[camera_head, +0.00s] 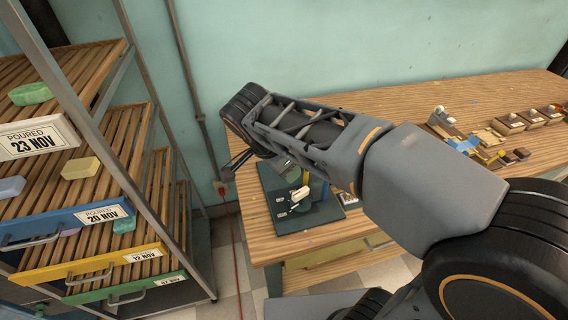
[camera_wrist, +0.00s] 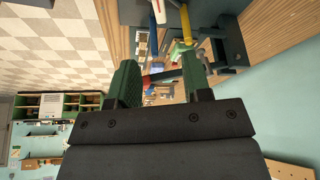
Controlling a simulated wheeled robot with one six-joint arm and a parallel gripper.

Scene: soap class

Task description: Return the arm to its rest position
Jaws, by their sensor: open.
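My arm reaches from the lower right up toward the wall in the head view and bends over the wooden workbench (camera_head: 262,215). In the wrist view my gripper (camera_wrist: 160,76) shows two green fingers standing apart. I see nothing held between them. In the head view the wrist end is beside the left end of the bench, and I cannot make out the fingers clearly. A dark board (camera_head: 305,215) with a pale-handled tool lies on the bench below the arm.
A metal rack (camera_head: 150,130) with slatted shelves, soap bars and labelled trays stands at the left. Blocks and small wooden boxes (camera_head: 509,124) sit on the bench's right part. A teal wall (camera_head: 300,45) is behind. A red cord (camera_head: 235,250) crosses the gap between rack and bench.

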